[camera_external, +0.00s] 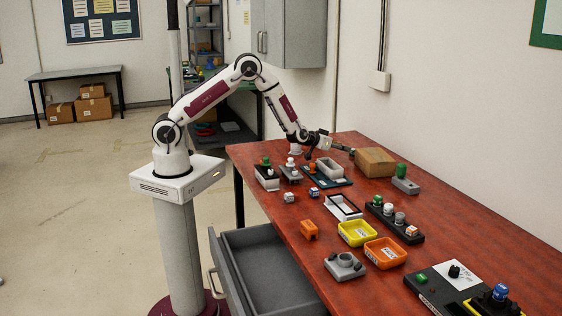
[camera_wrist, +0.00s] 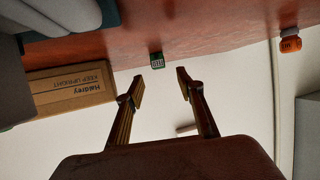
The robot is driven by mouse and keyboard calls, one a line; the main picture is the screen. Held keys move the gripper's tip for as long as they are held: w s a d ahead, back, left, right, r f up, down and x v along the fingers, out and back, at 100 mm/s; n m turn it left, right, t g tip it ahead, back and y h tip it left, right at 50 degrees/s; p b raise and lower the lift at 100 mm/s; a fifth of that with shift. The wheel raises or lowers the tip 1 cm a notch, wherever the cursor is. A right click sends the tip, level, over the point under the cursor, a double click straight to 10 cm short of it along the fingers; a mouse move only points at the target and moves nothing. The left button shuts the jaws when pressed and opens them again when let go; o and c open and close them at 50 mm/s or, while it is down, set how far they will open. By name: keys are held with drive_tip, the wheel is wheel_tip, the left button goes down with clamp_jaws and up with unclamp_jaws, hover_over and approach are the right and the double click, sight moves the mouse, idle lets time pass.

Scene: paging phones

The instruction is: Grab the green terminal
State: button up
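In the wrist view a small green block (camera_wrist: 157,60) with a pale marked face sits at the table edge, just beyond the gap between my fingertips. It looks like the green terminal. My gripper (camera_wrist: 160,84) is open and empty, with its fingers apart on either side of the line to it. In the external view my gripper (camera_external: 350,151) is low over the far side of the table, close to the cardboard box. I cannot match the green block there; a green upright piece (camera_external: 401,170) stands on a grey base right of the box.
The cardboard box (camera_external: 375,161) shows at left in the wrist view (camera_wrist: 70,90). An orange piece (camera_wrist: 290,44) is at right there. A teal tray (camera_external: 327,175) is beside my gripper. Yellow (camera_external: 344,239) and orange (camera_external: 372,257) trays are nearer. A drawer (camera_external: 262,262) hangs open.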

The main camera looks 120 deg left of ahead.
sight(353, 152)
drive_tip(key=shift+a, duration=0.1)
drive_tip(key=shift+x, duration=1.2)
drive_tip(key=shift+w, duration=0.1)
drive_tip(key=shift+r+x, duration=0.15)
drive_tip(key=shift+x, duration=0.65)
drive_tip(key=shift+r+x, duration=0.15)
drive_tip(key=shift+x, duration=1.75)
drive_tip(key=shift+w+r, duration=0.1)
drive_tip(key=c, duration=1.1)
